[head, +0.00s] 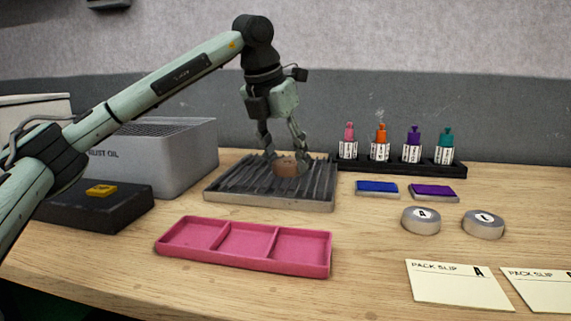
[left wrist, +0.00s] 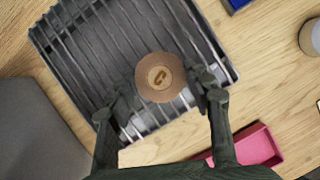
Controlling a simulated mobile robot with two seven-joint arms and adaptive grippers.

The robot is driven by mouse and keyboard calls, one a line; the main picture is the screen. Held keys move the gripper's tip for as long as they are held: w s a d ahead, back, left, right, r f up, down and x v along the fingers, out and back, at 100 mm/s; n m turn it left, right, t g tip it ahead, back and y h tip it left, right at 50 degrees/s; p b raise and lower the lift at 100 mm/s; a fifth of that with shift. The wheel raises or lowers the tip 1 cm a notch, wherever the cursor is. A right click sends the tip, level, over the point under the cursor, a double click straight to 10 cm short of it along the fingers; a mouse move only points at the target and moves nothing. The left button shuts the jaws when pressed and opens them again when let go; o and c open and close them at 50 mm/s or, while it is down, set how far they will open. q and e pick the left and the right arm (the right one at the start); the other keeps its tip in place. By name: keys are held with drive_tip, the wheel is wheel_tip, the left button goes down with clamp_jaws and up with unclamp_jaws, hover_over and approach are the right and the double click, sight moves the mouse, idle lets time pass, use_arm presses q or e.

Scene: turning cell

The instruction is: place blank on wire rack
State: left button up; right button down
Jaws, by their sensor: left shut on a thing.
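The blank (head: 286,168) is a short brown round piece; in the left wrist view its top (left wrist: 160,77) shows a dark curved mark. My left gripper (head: 284,158) points down over the wire rack and is shut on the blank, with a finger at either side of it. The wire rack (head: 232,184) is a grey square tray with parallel bars, and it also fills much of the left wrist view (left wrist: 78,38). The blank is at or just above the bars, over the rack's right half; I cannot tell whether it touches them. My right gripper is not in view.
A pink three-part tray (head: 243,263) lies in front of the rack. A grey bin (head: 176,160) and a dark box (head: 95,212) stand left. A black bottle holder (head: 400,167), blue pad (head: 377,188), purple pad (head: 434,192), two round tins and pack slips are right.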

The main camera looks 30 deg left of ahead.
use_arm(q)
drive_tip(key=shift+f, duration=0.7)
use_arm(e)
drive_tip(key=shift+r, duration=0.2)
use_arm(q)
drive_tip(key=shift+f, duration=0.2)
drive_tip(key=o, duration=1.3)
drive_tip(key=shift+c, duration=0.2)
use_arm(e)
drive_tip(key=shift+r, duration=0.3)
use_arm(q)
drive_tip(key=shift+r, duration=0.1)
